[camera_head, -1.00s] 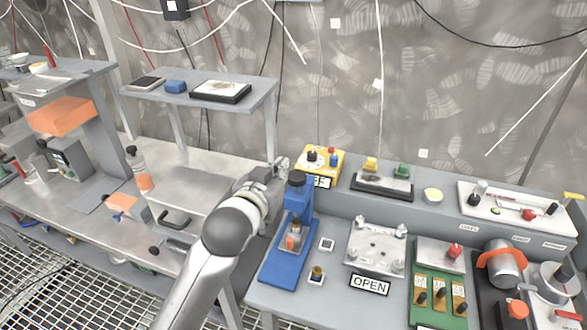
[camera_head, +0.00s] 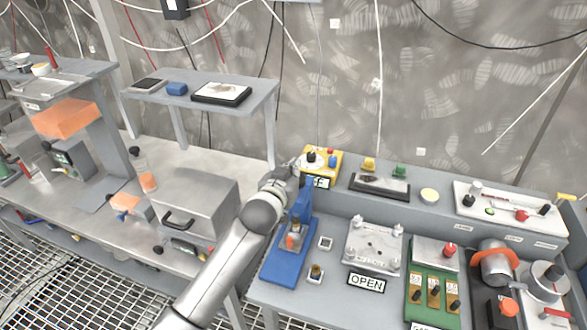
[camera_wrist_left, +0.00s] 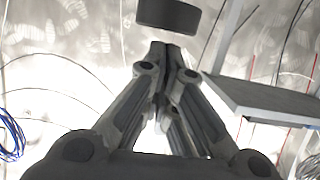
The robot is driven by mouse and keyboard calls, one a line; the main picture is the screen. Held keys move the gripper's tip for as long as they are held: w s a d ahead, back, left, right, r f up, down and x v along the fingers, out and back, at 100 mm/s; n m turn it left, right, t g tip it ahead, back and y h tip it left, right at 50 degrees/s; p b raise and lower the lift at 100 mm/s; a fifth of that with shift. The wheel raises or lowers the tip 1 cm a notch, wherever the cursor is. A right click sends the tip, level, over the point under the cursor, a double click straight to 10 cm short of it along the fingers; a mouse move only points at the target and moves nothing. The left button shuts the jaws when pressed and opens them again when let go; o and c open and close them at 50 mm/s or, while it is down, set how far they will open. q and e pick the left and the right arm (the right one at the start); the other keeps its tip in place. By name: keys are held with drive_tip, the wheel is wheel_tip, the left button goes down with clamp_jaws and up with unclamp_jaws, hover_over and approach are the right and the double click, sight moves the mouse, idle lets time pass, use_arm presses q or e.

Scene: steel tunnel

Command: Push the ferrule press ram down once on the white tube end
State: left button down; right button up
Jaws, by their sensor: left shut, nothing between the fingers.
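The blue ferrule press (camera_head: 304,208) stands on the grey bench. A small orange and pale piece (camera_head: 293,241) sits low in its front; I cannot tell the white tube end apart there. My left gripper (camera_head: 294,166) is at the top of the press and hides the dark ram knob in the head view. In the left wrist view its fingers (camera_wrist_left: 161,50) are shut and empty. A dark round knob (camera_wrist_left: 168,14) shows just beyond the fingertips; whether they touch is unclear. My right gripper is not in view.
A yellow box (camera_head: 326,163) stands close behind the press. A metal plate fixture (camera_head: 374,246) and a green board (camera_head: 436,285) lie to the right. A grey metal case (camera_head: 196,205) with a black handle and a raised shelf (camera_head: 255,88) are to the left.

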use_arm(q)
drive_tip(key=shift+f, duration=0.25)
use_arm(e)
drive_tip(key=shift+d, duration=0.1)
use_arm(q)
wheel_tip(320, 180, down, 4)
drive_tip(key=shift+s+r+b, duration=0.1)
drive_tip(key=shift+b, duration=1.15)
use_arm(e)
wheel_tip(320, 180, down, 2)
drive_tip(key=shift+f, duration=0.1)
use_arm(q)
wheel_tip(320, 180, up, 4)
drive_tip(key=p, duration=0.4)
drive_tip(key=shift+r, duration=0.2)
drive_tip(key=b+v, duration=0.3)
drive_tip(key=v, duration=0.7)
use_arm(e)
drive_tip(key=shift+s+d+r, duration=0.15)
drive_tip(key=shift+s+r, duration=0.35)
